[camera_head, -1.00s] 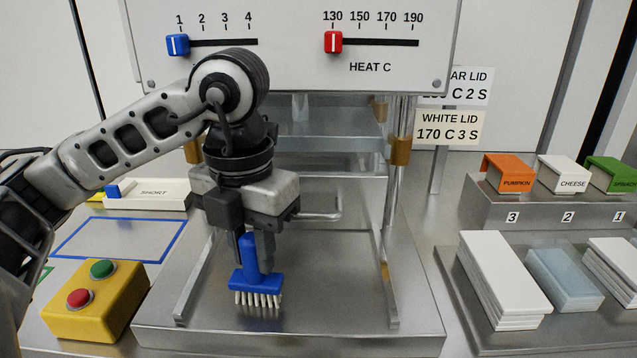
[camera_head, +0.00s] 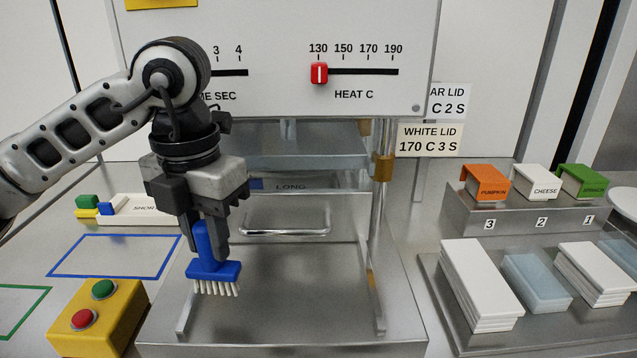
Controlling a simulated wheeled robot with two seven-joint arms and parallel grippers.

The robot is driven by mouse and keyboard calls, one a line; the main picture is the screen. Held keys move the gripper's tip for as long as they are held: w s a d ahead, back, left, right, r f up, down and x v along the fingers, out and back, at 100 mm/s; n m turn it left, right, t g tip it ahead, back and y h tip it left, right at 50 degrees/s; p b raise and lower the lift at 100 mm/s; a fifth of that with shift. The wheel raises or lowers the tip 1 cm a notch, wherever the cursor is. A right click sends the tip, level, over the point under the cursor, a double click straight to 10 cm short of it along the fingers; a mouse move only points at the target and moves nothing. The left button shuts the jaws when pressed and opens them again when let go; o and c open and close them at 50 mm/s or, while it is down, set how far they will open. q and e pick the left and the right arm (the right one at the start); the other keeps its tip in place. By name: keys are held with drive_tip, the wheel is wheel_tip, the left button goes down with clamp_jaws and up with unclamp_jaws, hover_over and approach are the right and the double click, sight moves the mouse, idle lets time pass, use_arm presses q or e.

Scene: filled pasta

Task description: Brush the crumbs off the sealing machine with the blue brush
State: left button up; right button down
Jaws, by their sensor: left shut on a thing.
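My left gripper (camera_head: 208,240) is shut on the blue brush (camera_head: 214,268) by its upright handle. The brush hangs with its white bristles down, over the left part of the sealing machine's (camera_head: 290,310) flat metal base, near the left rail. I cannot tell whether the bristles touch the metal. No crumbs can be made out on the bare metal in view. The machine's upper panel (camera_head: 285,60) carries a red heat slider (camera_head: 319,72) at 130; my arm covers the left part of the panel. My right gripper is not in view.
A yellow button box (camera_head: 98,318) with red and green buttons stands left of the machine. A blue outline (camera_head: 115,256) marks the table behind it. At right are stacked white lids (camera_head: 480,285), clear lids (camera_head: 537,284) and a stand (camera_head: 520,218) with labelled coloured blocks.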

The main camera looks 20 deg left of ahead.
use_arm(q)
drive_tip(key=shift+r+p, duration=1.1)
drive_tip(key=shift+r, duration=0.35)
